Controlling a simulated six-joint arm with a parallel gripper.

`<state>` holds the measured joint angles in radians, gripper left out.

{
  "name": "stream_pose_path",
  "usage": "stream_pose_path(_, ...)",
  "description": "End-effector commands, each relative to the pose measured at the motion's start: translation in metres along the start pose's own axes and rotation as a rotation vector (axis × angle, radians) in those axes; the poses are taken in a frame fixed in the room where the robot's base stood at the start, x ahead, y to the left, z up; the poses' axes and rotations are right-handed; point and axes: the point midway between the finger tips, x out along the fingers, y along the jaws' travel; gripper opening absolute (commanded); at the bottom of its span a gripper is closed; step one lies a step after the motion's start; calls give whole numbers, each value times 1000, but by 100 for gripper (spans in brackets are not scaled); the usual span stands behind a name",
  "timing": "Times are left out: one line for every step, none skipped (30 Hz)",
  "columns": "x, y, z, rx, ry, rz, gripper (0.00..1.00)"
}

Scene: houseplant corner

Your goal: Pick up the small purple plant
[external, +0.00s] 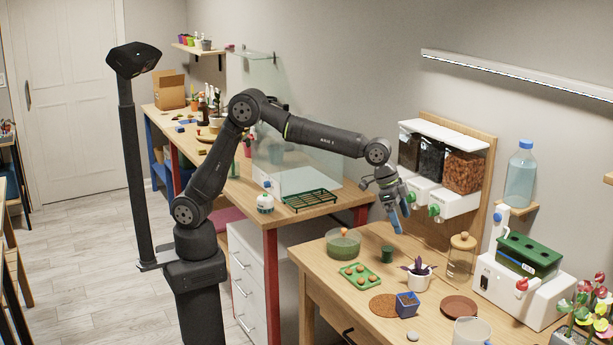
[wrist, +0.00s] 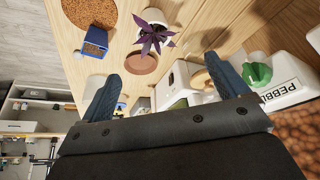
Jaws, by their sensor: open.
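The small purple plant (external: 417,267) stands upright in a white pot (external: 419,280) on the right-hand wooden table. In the wrist view the plant's dark purple leaves (wrist: 151,38) show at the top, above the gap between my fingers, with the white pot (wrist: 153,16) partly behind them. My gripper (external: 402,227) is above the table near the dispensers, up and to the left of the plant in the external view. In the wrist view my gripper (wrist: 165,78) has its two blue-grey fingers wide apart with nothing between them. It is open and apart from the plant.
A blue pot (external: 406,305), a cork mat (external: 383,304), a green tray (external: 359,276), a brown saucer (external: 460,306) and a lidded glass jar (external: 461,258) stand around the plant. Dispensers (external: 440,170) stand behind my gripper. A white machine (external: 515,292) is at right.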

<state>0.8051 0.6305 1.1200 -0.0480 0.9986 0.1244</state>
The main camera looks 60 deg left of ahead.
Motion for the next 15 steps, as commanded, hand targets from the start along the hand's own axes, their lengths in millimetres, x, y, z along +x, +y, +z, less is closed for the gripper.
stream_pose_path(6,3,-4,6,-1,3,92)
stream_pose_path(9,4,-6,9,-2,4,92)
stream_pose_path(12,6,-8,11,-3,5,92)
stream_pose_path(14,6,-9,13,-3,6,92)
stream_pose_path(17,7,-9,13,-3,6,92)
stream_pose_path(21,7,-10,14,-4,6,92)
stream_pose_path(25,7,-9,14,-5,6,92)
stream_pose_path(30,7,-9,14,-6,7,92)
stream_pose_path(38,7,-9,14,-6,6,92)
stream_pose_path(44,7,-9,13,-5,6,92)
stream_pose_path(51,8,-8,13,-7,7,92)
stream_pose_path(60,8,-8,13,-6,6,92)
stream_pose_path(66,8,-8,13,-6,6,92)
stream_pose_path(73,8,-8,13,-6,6,92)
stream_pose_path(82,8,-8,13,-6,6,92)
